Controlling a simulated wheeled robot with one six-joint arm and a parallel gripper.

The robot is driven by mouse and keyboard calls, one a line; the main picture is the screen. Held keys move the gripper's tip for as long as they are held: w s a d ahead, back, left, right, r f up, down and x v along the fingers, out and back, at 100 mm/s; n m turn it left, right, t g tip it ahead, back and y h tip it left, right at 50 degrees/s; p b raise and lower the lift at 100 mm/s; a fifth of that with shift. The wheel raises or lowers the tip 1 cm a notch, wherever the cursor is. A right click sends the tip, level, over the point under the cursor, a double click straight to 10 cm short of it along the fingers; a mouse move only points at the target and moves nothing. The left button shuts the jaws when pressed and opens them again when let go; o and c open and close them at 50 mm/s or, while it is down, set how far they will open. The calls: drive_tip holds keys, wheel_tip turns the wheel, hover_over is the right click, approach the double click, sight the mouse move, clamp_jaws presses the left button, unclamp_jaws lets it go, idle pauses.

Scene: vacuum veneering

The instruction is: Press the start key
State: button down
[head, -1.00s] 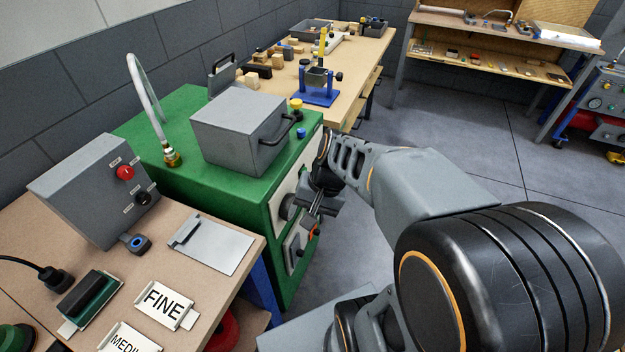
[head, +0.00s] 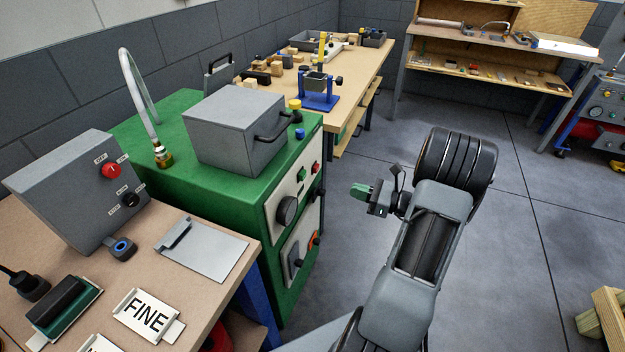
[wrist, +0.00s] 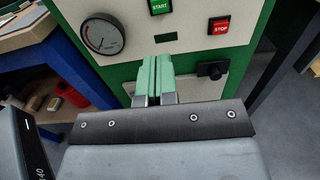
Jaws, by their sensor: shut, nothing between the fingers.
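The green START key (wrist: 160,6) is at the top edge of the wrist view, on the cream front panel of the green machine (head: 160,185). The red STOP key (wrist: 219,25) is to its right and a little lower. In the head view the panel is seen at a slant and its keys are small. My gripper (head: 362,191) is in the air to the right of the panel, apart from it. In the wrist view its green fingertips (wrist: 157,75) are together with nothing between them, appearing below the START key.
A round gauge (wrist: 103,34) is left of the START key, and a black knob (wrist: 212,70) is below the STOP key. A grey box with a handle (head: 235,130) sits on the machine. A bench with a FINE card (head: 148,315) is at left. Open floor lies right.

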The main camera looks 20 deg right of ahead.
sight(305, 176)
drive_tip(key=x, duration=1.4)
drive_tip(key=shift+a+p, duration=0.2)
drive_tip(key=shift+p, duration=0.15)
drive_tip(key=shift+d, duration=0.1)
